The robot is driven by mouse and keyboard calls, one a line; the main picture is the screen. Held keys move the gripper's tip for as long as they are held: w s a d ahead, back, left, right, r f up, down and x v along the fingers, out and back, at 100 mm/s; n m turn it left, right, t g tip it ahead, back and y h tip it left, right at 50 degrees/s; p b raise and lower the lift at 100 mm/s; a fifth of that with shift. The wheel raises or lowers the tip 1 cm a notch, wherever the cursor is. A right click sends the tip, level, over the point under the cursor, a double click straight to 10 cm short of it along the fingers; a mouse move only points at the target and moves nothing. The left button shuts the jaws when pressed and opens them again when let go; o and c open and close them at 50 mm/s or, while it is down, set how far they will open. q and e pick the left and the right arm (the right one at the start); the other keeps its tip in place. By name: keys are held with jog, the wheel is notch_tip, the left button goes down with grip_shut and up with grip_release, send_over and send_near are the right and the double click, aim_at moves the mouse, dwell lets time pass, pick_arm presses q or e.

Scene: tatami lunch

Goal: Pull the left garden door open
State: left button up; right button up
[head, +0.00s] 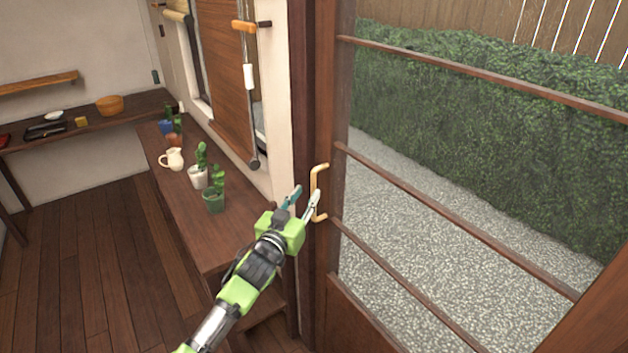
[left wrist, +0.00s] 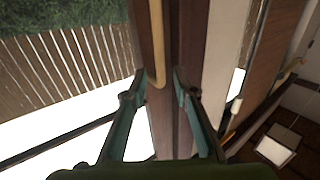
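The garden door (head: 344,300) has a dark wooden frame with glass panes and thin crossbars, and fills the right of the head view. Its brass bar handle (head: 314,181) is upright on the left stile. My left gripper (head: 304,194) is at the handle's lower half with its fingers apart. In the left wrist view the handle (left wrist: 157,40) runs down between the two open fingertips of my left gripper (left wrist: 159,78). I see a finger on each side of it and no grip on it. Whether the fingers touch the handle is unclear. My right gripper is out of view.
A wooden counter (head: 225,235) along the wall left of the door holds potted cacti (head: 214,200) and a cream jug (head: 172,159). The plank floor (head: 95,260) at left is clear. Gravel and a hedge lie beyond the glass.

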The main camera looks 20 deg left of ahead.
aim_at(313, 185)
pick_arm(q)
jog(key=w, duration=0.5)
jog(key=shift+d+r+p, duration=0.1)
jog(key=shift+d+p, duration=0.05)
jog(key=shift+p, duration=0.2)
jog(key=shift+w, duration=0.75)
grip_shut()
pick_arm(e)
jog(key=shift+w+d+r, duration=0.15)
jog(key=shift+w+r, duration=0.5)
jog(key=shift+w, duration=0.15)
